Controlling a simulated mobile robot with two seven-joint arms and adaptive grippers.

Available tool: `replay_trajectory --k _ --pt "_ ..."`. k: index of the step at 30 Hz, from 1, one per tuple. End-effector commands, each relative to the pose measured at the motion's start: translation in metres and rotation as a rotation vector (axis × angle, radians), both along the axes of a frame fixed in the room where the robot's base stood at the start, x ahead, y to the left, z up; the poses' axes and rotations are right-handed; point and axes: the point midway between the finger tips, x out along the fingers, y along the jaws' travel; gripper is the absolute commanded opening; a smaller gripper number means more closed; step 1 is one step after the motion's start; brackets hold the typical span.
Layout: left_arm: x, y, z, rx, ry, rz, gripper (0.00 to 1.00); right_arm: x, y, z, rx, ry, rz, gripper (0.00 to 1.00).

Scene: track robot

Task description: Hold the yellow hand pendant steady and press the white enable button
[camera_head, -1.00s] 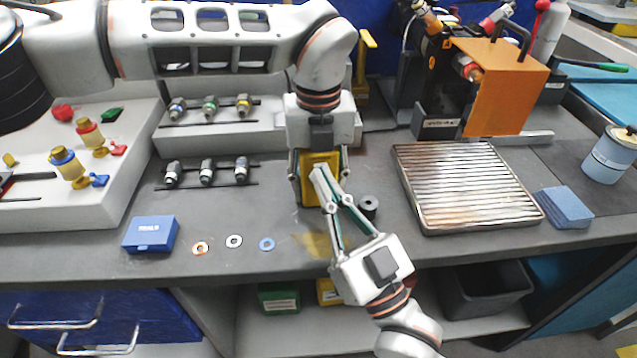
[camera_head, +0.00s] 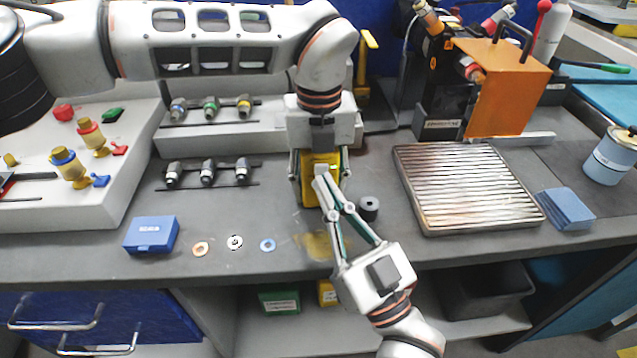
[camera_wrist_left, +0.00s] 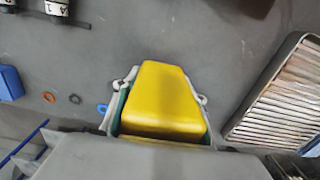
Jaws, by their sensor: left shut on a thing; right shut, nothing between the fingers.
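The yellow hand pendant (camera_head: 309,194) is held upright over the grey bench between the fingers of my left gripper (camera_head: 318,174). In the left wrist view the pendant (camera_wrist_left: 165,98) fills the space between the left fingers. My right gripper (camera_head: 321,178) is shut and empty. Its fingertips are at the pendant's front face, and I cannot tell whether they touch it. The white enable button is not clearly visible; the right fingertips cover that part of the pendant.
A black ring-shaped part (camera_head: 369,208) stands just right of the pendant. A ribbed metal tray (camera_head: 470,230) lies further right. A blue box (camera_head: 151,234) and several washers (camera_head: 234,242) lie at the front left. An orange panel (camera_head: 502,95) stands at the back right.

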Motion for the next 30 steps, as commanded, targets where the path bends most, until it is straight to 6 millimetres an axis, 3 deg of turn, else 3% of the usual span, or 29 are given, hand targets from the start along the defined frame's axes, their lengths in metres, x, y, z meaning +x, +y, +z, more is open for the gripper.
replay_trajectory --k 1,8,30 --pt "0.0 0.0 -0.002 0.0 0.003 0.0 0.08 0.001 0.001 -0.01 -0.005 0.018 0.003 0.0" --pt "0.0 0.0 -0.002 -0.001 0.002 0.0 0.08 -0.001 0.001 -0.01 -0.005 0.019 0.003 0.0" --pt "0.0 0.0 0.0 0.0 0.0 0.0 0.08 -0.06 -0.002 -0.003 -0.002 0.005 0.002 0.0"
